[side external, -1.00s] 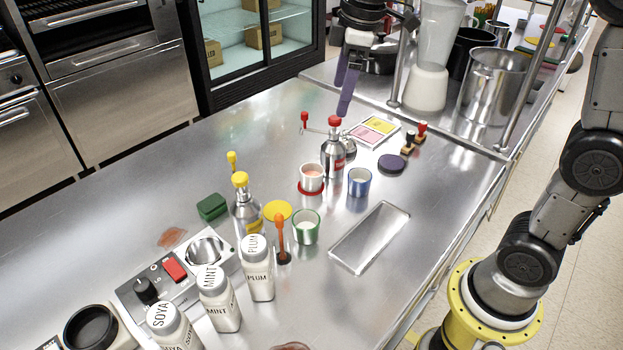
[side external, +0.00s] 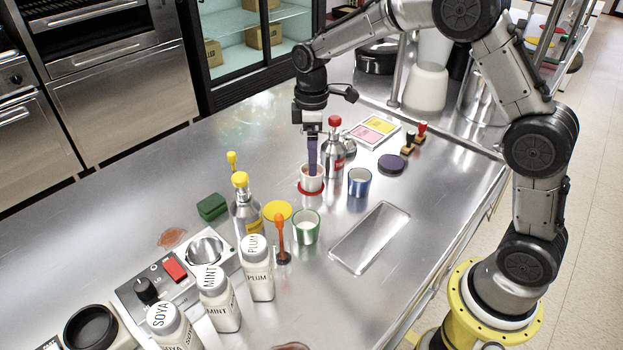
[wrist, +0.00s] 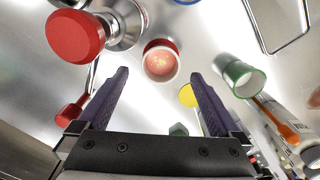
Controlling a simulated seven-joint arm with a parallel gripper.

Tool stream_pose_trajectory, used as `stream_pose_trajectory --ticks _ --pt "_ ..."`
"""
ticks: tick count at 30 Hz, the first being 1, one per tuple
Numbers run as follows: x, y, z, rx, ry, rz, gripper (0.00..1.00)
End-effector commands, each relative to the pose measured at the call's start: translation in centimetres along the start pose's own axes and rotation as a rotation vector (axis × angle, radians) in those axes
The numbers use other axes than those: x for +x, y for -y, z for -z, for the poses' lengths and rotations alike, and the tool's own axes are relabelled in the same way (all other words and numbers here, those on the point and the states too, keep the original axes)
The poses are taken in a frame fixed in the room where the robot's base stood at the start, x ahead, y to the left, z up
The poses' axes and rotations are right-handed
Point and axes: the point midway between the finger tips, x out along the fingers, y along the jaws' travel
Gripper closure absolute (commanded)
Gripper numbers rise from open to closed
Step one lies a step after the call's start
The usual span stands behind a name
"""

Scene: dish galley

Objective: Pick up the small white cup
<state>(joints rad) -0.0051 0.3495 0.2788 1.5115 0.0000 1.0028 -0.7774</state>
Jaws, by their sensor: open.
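The small white cup (side external: 312,184) stands upright on a red coaster (side external: 303,192) in the middle of the steel counter. Something pinkish shows inside it. In the wrist view the white cup (wrist: 160,66) sits ahead of and between the fingertips. My gripper (side external: 313,158) is open and points down at the cup from above, its purple fingers overlapping the cup's rim in the side view. In the wrist view my gripper (wrist: 160,80) has nothing between its fingers. I cannot tell whether a finger touches the cup.
A red-capped bottle (side external: 334,148) stands close behind the cup. A blue cup (side external: 359,182) is to the right, a green cup (side external: 306,228) in front. A yellow-capped bottle (side external: 244,205) is left. A shallow tray (side external: 369,238) lies right front. Bare counter lies to the back left.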

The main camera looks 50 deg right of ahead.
Motion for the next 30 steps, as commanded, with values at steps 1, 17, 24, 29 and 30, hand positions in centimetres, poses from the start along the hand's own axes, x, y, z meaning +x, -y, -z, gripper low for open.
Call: stream_pose_trajectory --ticks 1,17,24,29,30 --pt "0.3 0.0 0.0 0.000 0.000 0.000 0.00" --pt "5.6 0.1 0.1 0.000 0.000 0.000 0.00" --pt "5.6 0.1 0.1 0.000 -0.001 -0.001 0.04" --pt "5.6 0.1 0.1 0.000 -0.001 -0.001 0.32" --pt "5.6 0.1 0.1 0.000 -0.001 -0.001 0.40"
